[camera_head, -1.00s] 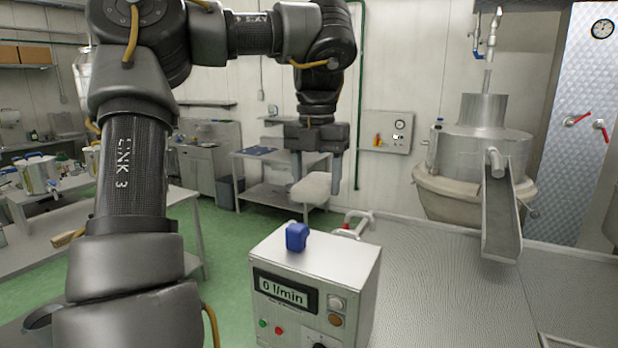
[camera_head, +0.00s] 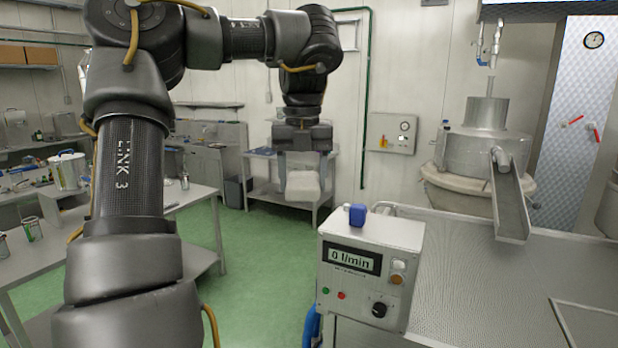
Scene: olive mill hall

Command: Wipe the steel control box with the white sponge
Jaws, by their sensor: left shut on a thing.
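The steel control box (camera_head: 365,269) stands on the left end of the steel counter, with a display reading 0 l/min, small buttons and a black knob on its front. A small blue object (camera_head: 357,214) shows at the back of its top. My left gripper (camera_head: 302,180) points down, shut on the white sponge (camera_head: 303,185), and holds it in the air to the left of the box, apart from it. The sponge's upper part is partly hidden between the fingers. My right gripper is not in view.
The steel counter (camera_head: 470,275) runs right of the box, mostly bare. A steel mill with a chute (camera_head: 512,205) stands behind it. A steel table (camera_head: 175,210) stands at left. Green floor (camera_head: 262,260) lies open between table and counter.

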